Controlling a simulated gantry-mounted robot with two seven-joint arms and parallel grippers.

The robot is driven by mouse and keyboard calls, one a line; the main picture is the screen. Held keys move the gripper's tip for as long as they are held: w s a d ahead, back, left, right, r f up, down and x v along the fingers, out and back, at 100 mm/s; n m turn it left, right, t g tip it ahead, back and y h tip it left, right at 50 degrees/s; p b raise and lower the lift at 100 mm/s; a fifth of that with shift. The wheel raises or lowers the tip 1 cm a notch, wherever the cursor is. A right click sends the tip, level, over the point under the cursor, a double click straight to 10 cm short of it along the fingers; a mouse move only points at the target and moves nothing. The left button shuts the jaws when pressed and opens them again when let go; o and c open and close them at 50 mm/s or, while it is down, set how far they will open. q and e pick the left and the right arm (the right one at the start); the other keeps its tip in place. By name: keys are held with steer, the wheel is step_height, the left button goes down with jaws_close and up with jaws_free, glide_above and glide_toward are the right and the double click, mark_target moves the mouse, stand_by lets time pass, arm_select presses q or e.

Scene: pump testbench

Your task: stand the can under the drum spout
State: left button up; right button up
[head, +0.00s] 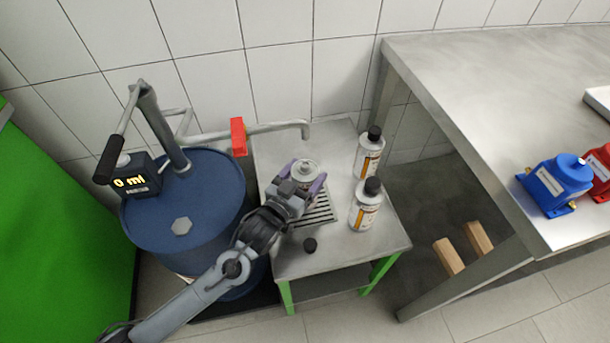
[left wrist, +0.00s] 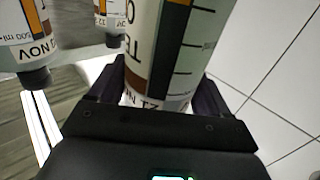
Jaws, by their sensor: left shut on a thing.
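My left gripper (head: 304,188) is shut on a light-coloured can (head: 306,171), with a finger on each side. The can has no black cap and its round top faces up. It stands out above the drain grate (head: 320,212); I cannot tell whether its base touches. The drum spout (head: 305,131) ends just behind the can in the head view; I cannot tell whether it is directly above the opening. In the left wrist view the labelled can (left wrist: 165,55) fills the space between the fingers (left wrist: 155,95). My right gripper is not in view.
Two black-capped cans (head: 369,155) (head: 364,208) stand on the small table (head: 345,252), right of the grate. A loose black cap (head: 310,245) lies at its front. The blue drum (head: 150,222) with pump stands left; a red valve handle (head: 238,137) sits on the pipe.

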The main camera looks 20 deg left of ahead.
arm_select(q)
steer(key=shift+f, duration=0.1)
steer(key=o, duration=1.3)
steer(key=shift+r, duration=0.2)
steer(key=shift+s, duration=0.35)
steer(key=shift+s+a+p, duration=0.35)
steer(key=shift+s+p, duration=0.3)
steer(key=shift+s, duration=1.2)
steer(key=shift+s+a+p, duration=0.4)
steer(key=shift+s+p, duration=0.3)
steer(key=shift+s, duration=1.1)
steer(key=shift+s+a+p, duration=0.35)
steer(key=shift+s+p, duration=0.3)
steer(key=shift+s, duration=1.2)
